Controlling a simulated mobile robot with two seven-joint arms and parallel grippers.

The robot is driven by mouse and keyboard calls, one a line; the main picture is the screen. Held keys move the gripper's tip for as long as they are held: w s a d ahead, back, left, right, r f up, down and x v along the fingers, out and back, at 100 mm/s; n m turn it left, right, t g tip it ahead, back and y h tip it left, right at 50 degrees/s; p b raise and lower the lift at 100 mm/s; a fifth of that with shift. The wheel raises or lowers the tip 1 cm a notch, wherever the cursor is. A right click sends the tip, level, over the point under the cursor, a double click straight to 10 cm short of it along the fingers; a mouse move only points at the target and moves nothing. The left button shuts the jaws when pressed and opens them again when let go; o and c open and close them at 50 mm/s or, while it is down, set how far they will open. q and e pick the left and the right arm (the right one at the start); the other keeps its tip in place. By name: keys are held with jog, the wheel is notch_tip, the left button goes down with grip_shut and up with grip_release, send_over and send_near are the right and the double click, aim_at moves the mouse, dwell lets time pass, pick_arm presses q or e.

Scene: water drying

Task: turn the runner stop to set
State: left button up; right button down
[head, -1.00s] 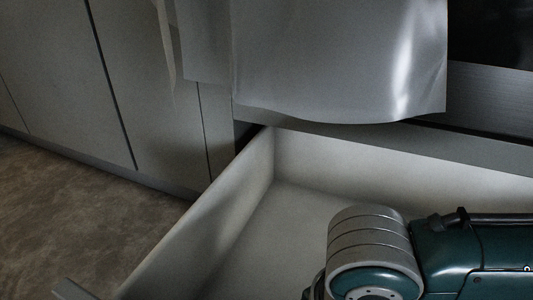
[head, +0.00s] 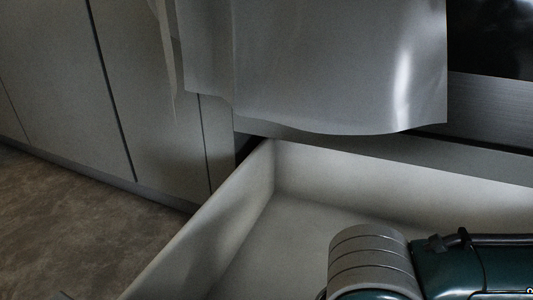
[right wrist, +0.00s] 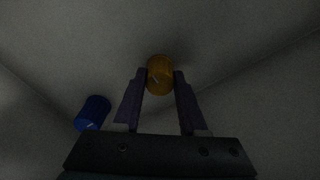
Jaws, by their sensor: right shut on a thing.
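In the right wrist view an orange-yellow round knob (right wrist: 160,75) with a small pale mark on its face sits between the fingertips of my right gripper (right wrist: 160,82). The gripper is shut on it, one finger on each side. A blue round knob (right wrist: 93,112) with a small pale mark stands apart to the left, outside the left finger. I cannot read any label that says which knob is the runner stop or where set lies. Neither knob shows in the head view, and my left gripper is not in view.
An open, pale drawer (head: 225,215) fills the lower middle of the head view, its inside empty where visible. A grey sheet-like cloth (head: 310,70) hangs above its back. Closed cabinet fronts (head: 60,80) stand at left, with bare brown floor (head: 80,235) below.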

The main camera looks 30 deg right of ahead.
jog(key=shift+r+m+p, duration=0.2)
jog(key=shift+m+p, duration=0.3)
jog(key=shift+p, duration=0.4)
jog(key=m+p, duration=0.4)
jog(key=p, duration=0.1)
jog(key=shift+m+p, duration=0.35)
jog(key=shift+m, duration=0.05)
jog(key=m+p, duration=0.2)
jog(key=m, duration=0.1)
jog(key=shift+m, duration=0.3)
jog(key=m+p, duration=0.2)
jog(key=m, duration=0.2)
jog(key=shift+f, duration=0.15)
jog(key=shift+m+p, duration=0.55)
jog(key=shift+m, duration=1.75)
jog(key=shift+f, duration=0.1)
